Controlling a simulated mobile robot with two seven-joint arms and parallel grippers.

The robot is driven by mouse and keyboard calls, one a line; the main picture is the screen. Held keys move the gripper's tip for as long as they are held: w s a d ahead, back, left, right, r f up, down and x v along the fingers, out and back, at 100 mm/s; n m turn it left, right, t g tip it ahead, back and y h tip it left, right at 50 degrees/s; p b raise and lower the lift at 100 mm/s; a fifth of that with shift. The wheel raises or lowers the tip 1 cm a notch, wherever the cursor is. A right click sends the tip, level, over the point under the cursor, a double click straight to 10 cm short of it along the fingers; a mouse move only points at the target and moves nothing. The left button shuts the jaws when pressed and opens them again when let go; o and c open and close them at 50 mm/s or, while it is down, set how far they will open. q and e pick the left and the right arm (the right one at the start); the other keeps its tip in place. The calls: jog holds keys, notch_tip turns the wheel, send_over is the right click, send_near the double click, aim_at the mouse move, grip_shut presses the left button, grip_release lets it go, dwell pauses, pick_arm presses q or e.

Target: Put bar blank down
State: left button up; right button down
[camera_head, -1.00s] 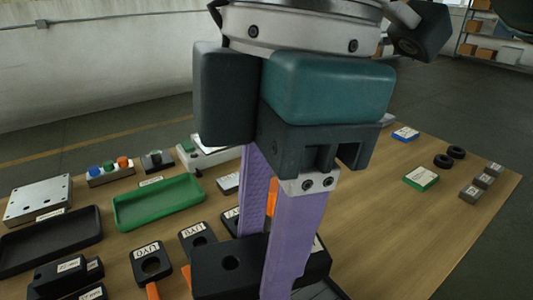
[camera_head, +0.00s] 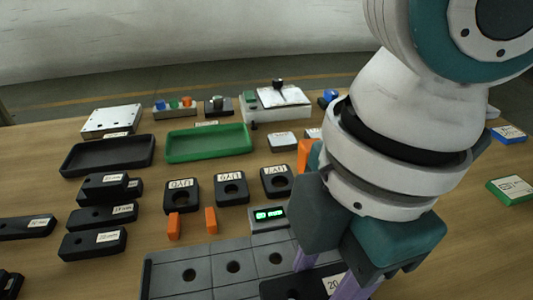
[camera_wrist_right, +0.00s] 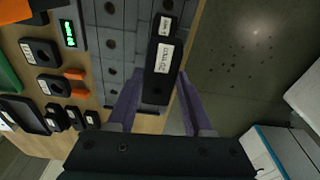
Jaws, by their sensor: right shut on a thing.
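The bar blank is a black block with a round hole and a white label. In the head view its near part (camera_head: 289,286) shows at the bottom, partly hidden by my arm. In the right wrist view the bar blank (camera_wrist_right: 163,70) lies between the purple fingers. My right gripper (camera_head: 330,272) is shut on it; it also shows in the right wrist view (camera_wrist_right: 157,104). The bar is over the right end of a grey slotted fixture (camera_head: 172,291); I cannot tell whether it touches. My left gripper is not in view.
A green-lit display (camera_head: 268,216) stands behind the fixture. Black holed gauges (camera_head: 181,196) and orange blocks (camera_head: 174,226) are close by. More black bars (camera_head: 93,243) lie at left. A green tray (camera_head: 207,143) and a black tray (camera_head: 108,155) are farther back.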

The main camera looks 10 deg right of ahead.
notch_tip(320, 180, down, 6)
jog(key=shift+f+b, duration=0.1)
jog(key=shift+b, duration=0.7)
jog(key=shift+f, duration=0.2)
jog(key=shift+f, duration=0.1)
jog(key=shift+c, duration=1.5)
grip_release()
